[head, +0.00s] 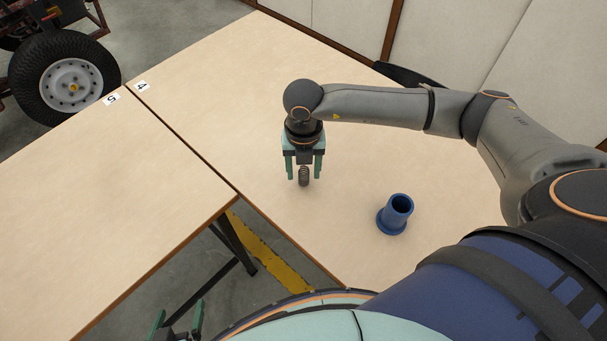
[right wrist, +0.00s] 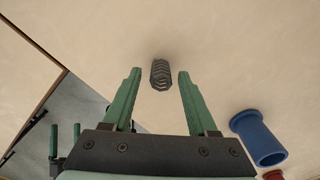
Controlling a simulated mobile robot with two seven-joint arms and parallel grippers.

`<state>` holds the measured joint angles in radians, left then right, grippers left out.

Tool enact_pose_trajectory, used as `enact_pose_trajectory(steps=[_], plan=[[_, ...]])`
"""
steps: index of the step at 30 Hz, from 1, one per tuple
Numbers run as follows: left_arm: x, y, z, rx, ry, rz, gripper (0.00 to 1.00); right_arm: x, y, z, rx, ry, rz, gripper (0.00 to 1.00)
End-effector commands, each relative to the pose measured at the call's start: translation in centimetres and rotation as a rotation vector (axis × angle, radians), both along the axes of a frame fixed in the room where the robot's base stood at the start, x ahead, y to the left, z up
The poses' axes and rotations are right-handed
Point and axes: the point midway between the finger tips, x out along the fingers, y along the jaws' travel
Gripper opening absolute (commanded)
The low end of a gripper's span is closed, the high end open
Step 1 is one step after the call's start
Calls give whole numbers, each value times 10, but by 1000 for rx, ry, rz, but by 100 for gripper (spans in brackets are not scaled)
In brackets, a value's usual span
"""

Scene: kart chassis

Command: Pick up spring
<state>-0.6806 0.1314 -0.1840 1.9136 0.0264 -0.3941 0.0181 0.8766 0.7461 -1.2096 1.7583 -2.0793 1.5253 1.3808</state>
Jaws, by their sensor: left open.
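A dark coil spring (head: 304,176) stands on the right-hand table, below my right gripper (head: 304,172) in the head view. In the right wrist view the spring (right wrist: 160,74) is between the lines of the two green fingers, near their tips. My right gripper (right wrist: 157,76) is open, with a gap on each side of the spring. My left gripper (head: 179,322) is at the bottom edge of the head view, low beside the tables, open and empty. Its green fingers also show at the left of the right wrist view (right wrist: 65,138).
A blue flanged cylinder (head: 392,216) stands on the right-hand table (head: 230,80), right of the spring. A red piece (right wrist: 273,175) shows partly in the right wrist view. A kart wheel (head: 70,82) is at upper left.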

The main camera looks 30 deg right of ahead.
Motion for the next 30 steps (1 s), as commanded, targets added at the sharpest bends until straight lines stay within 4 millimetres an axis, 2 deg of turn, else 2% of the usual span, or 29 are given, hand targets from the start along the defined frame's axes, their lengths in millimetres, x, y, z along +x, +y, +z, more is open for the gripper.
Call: enact_pose_trajectory(steps=[2, 15, 30], plan=[[0, 0, 0, 1, -1, -1, 97, 0, 0, 0, 0, 0, 0, 48], [1, 0, 1, 0, -2, -1, 97, 0, 0, 1, 1, 0, 0, 0], [1, 0, 1, 0, -3, -1, 97, 1, 0, 3, 0, -1, -1, 0]])
